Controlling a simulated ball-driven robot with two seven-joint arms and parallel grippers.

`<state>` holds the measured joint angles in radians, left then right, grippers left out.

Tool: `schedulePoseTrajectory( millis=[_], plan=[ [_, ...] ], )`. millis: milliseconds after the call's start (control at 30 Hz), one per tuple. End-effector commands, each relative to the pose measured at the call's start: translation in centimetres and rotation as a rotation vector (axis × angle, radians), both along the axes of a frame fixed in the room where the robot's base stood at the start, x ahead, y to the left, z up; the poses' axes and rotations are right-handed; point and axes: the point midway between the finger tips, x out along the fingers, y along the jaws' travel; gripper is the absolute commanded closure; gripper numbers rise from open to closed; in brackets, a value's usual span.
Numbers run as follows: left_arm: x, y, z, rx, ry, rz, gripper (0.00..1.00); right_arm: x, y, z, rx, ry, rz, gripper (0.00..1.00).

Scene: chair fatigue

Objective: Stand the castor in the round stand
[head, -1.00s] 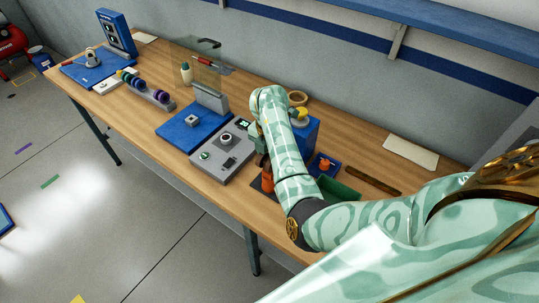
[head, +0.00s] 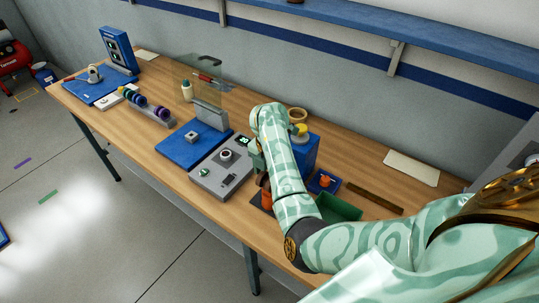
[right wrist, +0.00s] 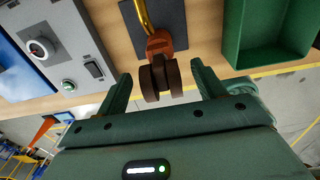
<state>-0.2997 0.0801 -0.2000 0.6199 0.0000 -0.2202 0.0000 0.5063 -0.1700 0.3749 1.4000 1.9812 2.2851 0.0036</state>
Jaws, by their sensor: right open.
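My right gripper (right wrist: 160,88) is open, with one finger on each side of the wheels and gaps between. In the head view my right arm hides most of this gripper. No round stand can be made out for certain; a ringed round fitting (head: 226,155) sits on the grey box. My left gripper is not in view.
The grey box (head: 208,178) is left of the castor, and a green bin (head: 340,209) is to its right. A blue block (head: 306,152) stands behind my arm. A blue plate (head: 172,152) and a clear screen are further left. The table's front edge is close.

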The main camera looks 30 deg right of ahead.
Motion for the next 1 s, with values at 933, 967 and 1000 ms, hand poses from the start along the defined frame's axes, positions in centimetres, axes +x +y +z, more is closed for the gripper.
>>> schedulePoseTrajectory(
  millis=[933,967,1000],
  plan=[
    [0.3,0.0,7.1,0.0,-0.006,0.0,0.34,0.1,0.0,15.3,-0.001,-0.001,0.0,0.31],
    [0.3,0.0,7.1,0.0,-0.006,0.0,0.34,0.1,0.0,15.2,-0.001,-0.001,0.0,0.31],
    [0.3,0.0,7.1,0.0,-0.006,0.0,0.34,0.1,0.0,15.2,-0.001,-0.001,0.0,0.31]
  ],
)
